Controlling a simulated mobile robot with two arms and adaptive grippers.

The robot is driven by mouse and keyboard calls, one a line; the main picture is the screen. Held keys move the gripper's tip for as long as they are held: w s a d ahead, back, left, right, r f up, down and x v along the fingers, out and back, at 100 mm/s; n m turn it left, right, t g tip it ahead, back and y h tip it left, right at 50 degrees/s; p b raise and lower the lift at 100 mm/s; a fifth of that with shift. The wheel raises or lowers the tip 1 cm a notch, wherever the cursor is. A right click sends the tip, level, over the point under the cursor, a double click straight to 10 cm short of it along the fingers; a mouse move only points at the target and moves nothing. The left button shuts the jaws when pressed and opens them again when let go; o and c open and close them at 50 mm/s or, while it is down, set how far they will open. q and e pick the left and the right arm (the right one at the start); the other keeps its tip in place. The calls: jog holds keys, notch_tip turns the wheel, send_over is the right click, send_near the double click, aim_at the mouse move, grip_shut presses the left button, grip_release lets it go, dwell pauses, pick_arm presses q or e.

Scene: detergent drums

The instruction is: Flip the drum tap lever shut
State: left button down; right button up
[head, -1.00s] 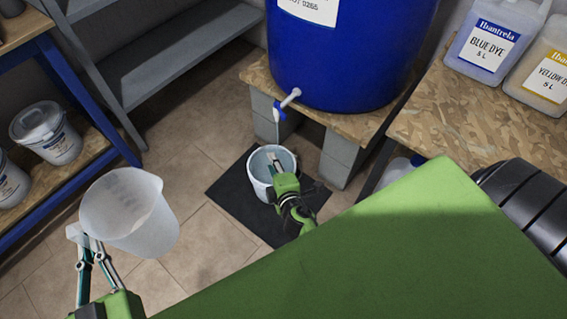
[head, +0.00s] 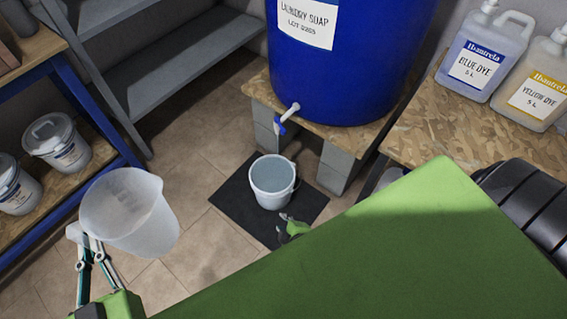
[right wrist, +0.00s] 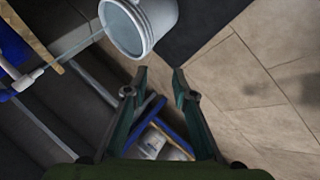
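The blue drum (head: 340,70) labelled laundry soap stands on a wooden board, with a white tap (head: 292,109) at its lower front. The blue lever (head: 280,125) hangs at the tap's end. In the right wrist view a thin pale stream runs from the tap (right wrist: 28,79) to the white bucket (right wrist: 140,25). The bucket (head: 272,182) holds liquid. My right gripper (right wrist: 160,75) is open and empty, near the bucket and apart from the lever; my green body hides much of it in the head view. My left gripper (head: 80,240) is shut on a translucent jug (head: 130,213).
The bucket stands on a black mat (head: 230,207). Grey blocks (head: 335,165) support the drum's board. Dye jugs (head: 486,55) stand on a bench at right. Shelves with white tubs (head: 57,143) are at left. Tiled floor (head: 190,150) is open between.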

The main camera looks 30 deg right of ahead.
aim_at(280, 125)
jog(key=shift+s+f, duration=0.1)
jog(key=shift+s, duration=0.05)
